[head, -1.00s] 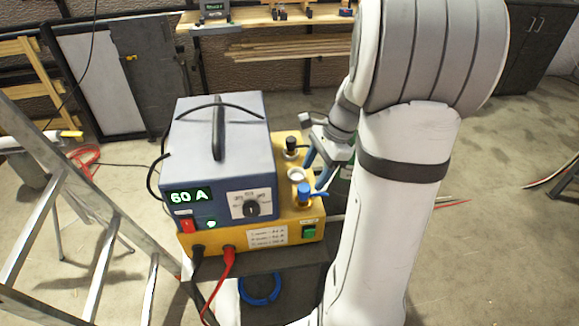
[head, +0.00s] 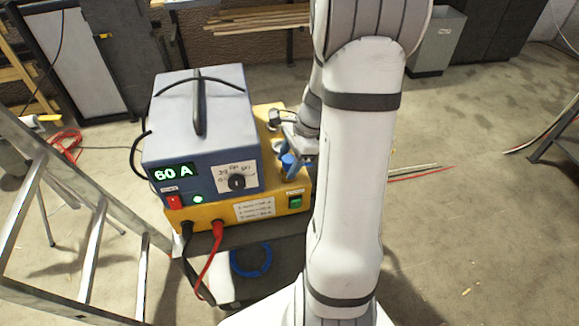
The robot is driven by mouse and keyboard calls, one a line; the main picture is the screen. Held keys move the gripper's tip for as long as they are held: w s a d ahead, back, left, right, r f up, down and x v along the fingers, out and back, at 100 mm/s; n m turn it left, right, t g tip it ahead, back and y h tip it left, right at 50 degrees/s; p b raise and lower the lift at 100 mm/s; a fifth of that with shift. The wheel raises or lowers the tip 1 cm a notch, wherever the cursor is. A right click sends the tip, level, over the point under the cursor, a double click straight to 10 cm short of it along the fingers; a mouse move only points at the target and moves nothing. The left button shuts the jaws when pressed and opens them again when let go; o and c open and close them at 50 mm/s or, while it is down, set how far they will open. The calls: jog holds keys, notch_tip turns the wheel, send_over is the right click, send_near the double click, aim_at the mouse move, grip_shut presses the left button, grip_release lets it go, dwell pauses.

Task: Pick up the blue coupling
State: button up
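The blue coupling (head: 288,160) stands upright on the right part of the yellow unit (head: 262,213), just right of the blue-grey power box. My gripper (head: 295,165) is down at the coupling, with a blue finger close along its right side. The other finger is not clearly visible, and I cannot tell whether the fingers touch the coupling. My arm hides part of the view to the right of it.
The blue-grey power box (head: 199,120) reads 60 A and rises left of the coupling. Black and red cables (head: 208,262) hang at its front. A blue ring (head: 251,260) hangs below. A metal ladder (head: 92,230) stands at the left. Open floor lies to the right.

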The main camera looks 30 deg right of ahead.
jog(key=c, duration=1)
jog(key=shift+o, duration=0.2)
